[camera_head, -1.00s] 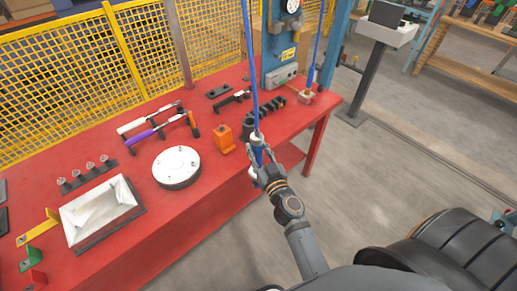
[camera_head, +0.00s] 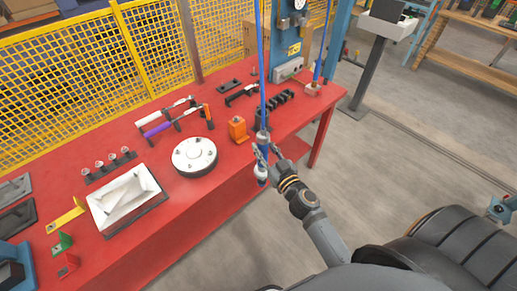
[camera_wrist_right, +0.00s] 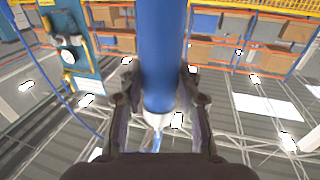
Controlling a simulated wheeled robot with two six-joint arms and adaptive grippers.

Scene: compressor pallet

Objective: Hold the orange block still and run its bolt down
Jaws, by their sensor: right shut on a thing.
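The orange block (camera_head: 238,130) stands upright on the red table near its front edge, with a small dark part on top that may be its bolt. My right gripper (camera_head: 264,156) is shut around a blue cylindrical tool (camera_head: 262,172) hanging on a blue hose (camera_head: 261,60). The tool is upright, just off the table's front edge, right of the block and apart from it. My left gripper is not in view.
The red table (camera_head: 130,245) carries a round white flange (camera_head: 195,155), a lined tray (camera_head: 160,203), a row of bolts (camera_head: 110,165) and handled tools (camera_head: 170,122). A dark rack (camera_head: 278,103) stands close behind the tool. A blue press column (camera_head: 290,40) stands at the back.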

